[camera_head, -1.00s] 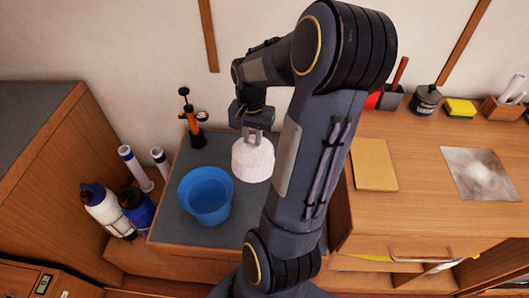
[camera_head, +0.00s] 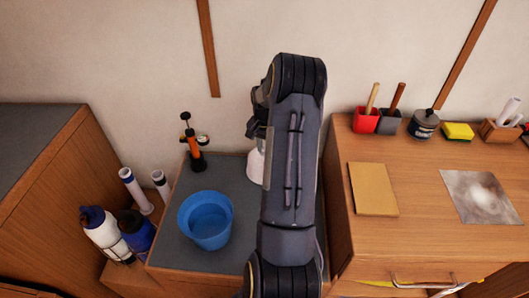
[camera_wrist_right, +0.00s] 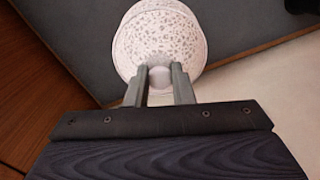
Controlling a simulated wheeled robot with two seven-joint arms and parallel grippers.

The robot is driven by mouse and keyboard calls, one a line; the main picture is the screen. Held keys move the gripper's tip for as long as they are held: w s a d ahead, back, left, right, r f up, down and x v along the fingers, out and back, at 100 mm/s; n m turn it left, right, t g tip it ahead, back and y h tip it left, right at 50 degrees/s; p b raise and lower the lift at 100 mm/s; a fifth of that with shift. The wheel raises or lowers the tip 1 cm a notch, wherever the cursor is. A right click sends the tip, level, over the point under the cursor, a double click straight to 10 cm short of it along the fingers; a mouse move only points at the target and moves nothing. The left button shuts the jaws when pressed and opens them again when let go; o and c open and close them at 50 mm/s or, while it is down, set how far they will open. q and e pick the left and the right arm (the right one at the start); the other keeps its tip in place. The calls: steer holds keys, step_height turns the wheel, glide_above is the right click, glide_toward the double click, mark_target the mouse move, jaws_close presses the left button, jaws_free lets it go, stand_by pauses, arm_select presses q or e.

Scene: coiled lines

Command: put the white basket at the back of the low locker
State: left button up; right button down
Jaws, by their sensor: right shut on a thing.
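The white basket (camera_head: 255,167) is a small, pale, speckled vessel at the back of the low locker's grey top (camera_head: 242,195), beside the cabinet on the right. My right arm hides much of it in the head view. My right gripper (camera_head: 262,146) is above it, mostly hidden by the arm. My left gripper is not in view.
A blue bucket (camera_head: 206,220) stands on the locker, left of the basket. An orange-and-black pump (camera_head: 195,150) stands behind it. White and blue bottles (camera_head: 103,232) are at the left. The higher wooden cabinet (camera_head: 430,230) closes off the right side; the wall is behind.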

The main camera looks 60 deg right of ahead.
steer(key=shift+w+d+f, duration=0.1)
steer(key=shift+d+f, duration=0.05)
steer(key=shift+f, duration=0.1)
step_height(320, 180, down, 3)
steer(key=shift+d+f+p, duration=0.1)
steer(key=shift+p, duration=0.25)
steer(key=shift+w, duration=0.1)
steer(key=shift+f, duration=0.2)
steer(key=c, duration=1.3)
jaws_free()
steer(key=shift+o, duration=0.2)
steer(key=shift+r, duration=0.2)
